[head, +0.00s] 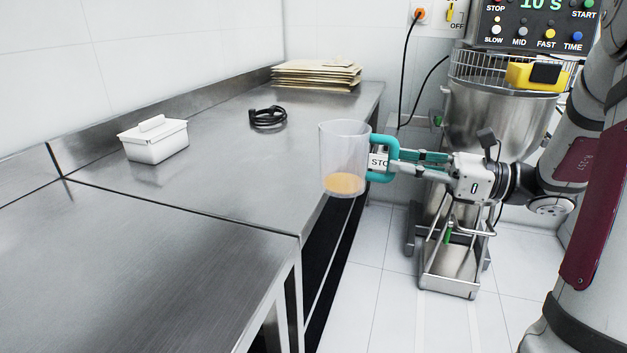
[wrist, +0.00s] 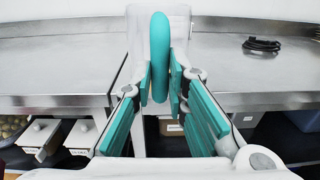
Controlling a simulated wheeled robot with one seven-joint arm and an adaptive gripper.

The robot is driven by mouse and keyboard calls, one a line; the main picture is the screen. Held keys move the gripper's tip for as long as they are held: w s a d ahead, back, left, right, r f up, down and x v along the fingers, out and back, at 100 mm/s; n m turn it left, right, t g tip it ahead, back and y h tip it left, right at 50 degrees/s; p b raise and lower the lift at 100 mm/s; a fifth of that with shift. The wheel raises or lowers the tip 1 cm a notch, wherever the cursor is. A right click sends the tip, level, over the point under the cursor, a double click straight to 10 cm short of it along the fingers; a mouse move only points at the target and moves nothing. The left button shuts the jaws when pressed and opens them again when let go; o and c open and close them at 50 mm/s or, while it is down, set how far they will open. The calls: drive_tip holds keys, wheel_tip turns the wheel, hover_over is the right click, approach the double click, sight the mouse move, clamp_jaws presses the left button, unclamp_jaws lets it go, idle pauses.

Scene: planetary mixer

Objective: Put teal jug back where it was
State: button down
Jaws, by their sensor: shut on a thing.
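The teal jug (head: 343,150) is a clear vessel with a teal handle and a shallow layer of orange-yellow contents at its bottom. It is upright, held in the air at the right front edge of the steel counter (head: 225,160). My gripper (head: 385,160) comes from the right and is shut on the jug's teal handle. In the wrist view the teal handle (wrist: 160,55) stands upright between my teal finger pads (wrist: 160,85). The jug's body shows only as a pale shape behind the handle there.
A white lidded box (head: 155,140), a coiled black cable (head: 268,117) and a stack of folders (head: 316,75) rest on the counter. The mixer (head: 490,120) with its control panel stands behind my gripper. The counter's middle and front are clear.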

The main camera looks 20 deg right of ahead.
drive_tip(key=w+a+f+b, duration=0.3)
drive_tip(key=w+a, duration=0.4)
drive_tip(key=w, duration=0.5)
drive_tip(key=shift+w+f+b, duration=0.3)
drive_tip(key=shift+w+f, duration=0.1)
drive_tip(key=shift+f, duration=0.5)
drive_tip(key=shift+a, duration=0.1)
drive_tip(key=shift+f, duration=0.2)
drive_tip(key=c, duration=1.6)
unclamp_jaws()
